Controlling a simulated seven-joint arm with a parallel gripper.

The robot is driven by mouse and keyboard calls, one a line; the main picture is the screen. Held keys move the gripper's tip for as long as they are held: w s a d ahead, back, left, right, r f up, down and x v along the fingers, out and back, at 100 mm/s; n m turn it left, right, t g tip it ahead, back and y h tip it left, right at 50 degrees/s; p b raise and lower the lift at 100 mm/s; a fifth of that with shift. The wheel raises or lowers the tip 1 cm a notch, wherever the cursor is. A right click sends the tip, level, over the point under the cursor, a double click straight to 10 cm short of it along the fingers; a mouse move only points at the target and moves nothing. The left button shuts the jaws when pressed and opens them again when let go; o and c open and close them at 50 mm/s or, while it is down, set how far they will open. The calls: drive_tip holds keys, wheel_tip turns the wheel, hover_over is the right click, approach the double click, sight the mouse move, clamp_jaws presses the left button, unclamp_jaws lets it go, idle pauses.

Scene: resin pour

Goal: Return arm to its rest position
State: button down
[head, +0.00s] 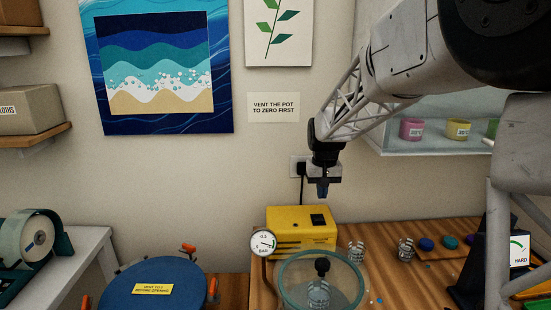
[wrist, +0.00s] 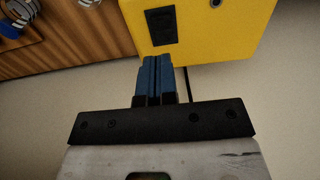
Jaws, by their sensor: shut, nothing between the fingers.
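My gripper (head: 323,190) hangs from my raised arm in the head view, pointing down, above and behind the yellow box (head: 290,228) near the wall. In the wrist view its blue fingers (wrist: 155,78) are together with nothing between them. The yellow box (wrist: 215,25) fills the upper right of that view, its black switch facing the camera. The gripper appears apart from the box.
A glass-walled pot (head: 285,275) with a gauge (head: 263,243) stands on the wooden bench. A blue lid (head: 160,283) with a yellow label lies left. Small striped cups (head: 405,250) stand at right. A shelf (head: 440,150) holds coloured jars. A sign (head: 273,107) hangs on the wall.

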drive_tip(key=s+d+r+t, duration=0.1)
drive_tip(key=s+r, duration=0.2)
drive_tip(key=s, duration=0.8)
drive_tip(key=s+r, duration=0.3)
drive_tip(key=s, duration=0.8)
drive_tip(key=s+f, duration=0.2)
drive_tip(key=s, duration=0.7)
drive_tip(key=s+f+t, duration=0.1)
drive_tip(key=s+f, duration=0.1)
drive_tip(key=s, duration=0.8)
drive_tip(key=shift+d, duration=0.35)
